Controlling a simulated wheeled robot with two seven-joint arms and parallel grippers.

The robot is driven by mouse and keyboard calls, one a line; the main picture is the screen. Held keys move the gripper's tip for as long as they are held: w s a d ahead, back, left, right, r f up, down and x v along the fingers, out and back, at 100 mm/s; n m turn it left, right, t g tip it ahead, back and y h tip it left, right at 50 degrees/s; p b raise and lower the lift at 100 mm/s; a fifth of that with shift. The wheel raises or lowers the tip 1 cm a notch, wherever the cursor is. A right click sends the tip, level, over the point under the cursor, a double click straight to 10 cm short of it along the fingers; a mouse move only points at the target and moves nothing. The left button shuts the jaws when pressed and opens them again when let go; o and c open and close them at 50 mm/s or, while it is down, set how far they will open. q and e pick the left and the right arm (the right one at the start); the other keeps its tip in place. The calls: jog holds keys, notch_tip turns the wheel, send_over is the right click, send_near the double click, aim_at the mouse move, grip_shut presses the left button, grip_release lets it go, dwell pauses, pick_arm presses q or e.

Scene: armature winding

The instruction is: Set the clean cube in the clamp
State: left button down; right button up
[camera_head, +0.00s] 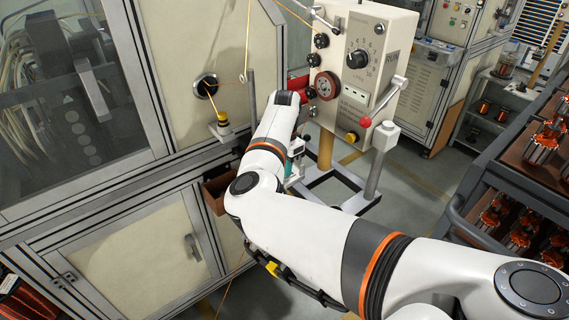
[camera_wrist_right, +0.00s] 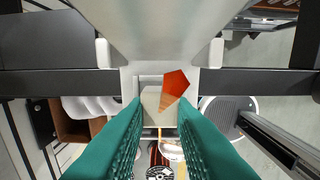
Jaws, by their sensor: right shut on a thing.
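My right arm reaches from the lower right to the front of the winding machine, and its gripper (camera_head: 295,165) is mostly hidden behind my own wrist. In the right wrist view the two teal fingers (camera_wrist_right: 157,112) close in from both sides on a pale block with an orange-red patch, which I take to be the cube (camera_wrist_right: 151,101). The cube is hidden in the head view. I cannot clearly make out the clamp; my arm covers the area in front of the machine's control panel. My left gripper is not in view.
A brown bin (camera_head: 214,192) hangs at the left. A rack (camera_head: 480,185) with copper-wound parts is at the right.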

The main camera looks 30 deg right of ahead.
jog(key=o, duration=1)
jog(key=shift+r, duration=0.1)
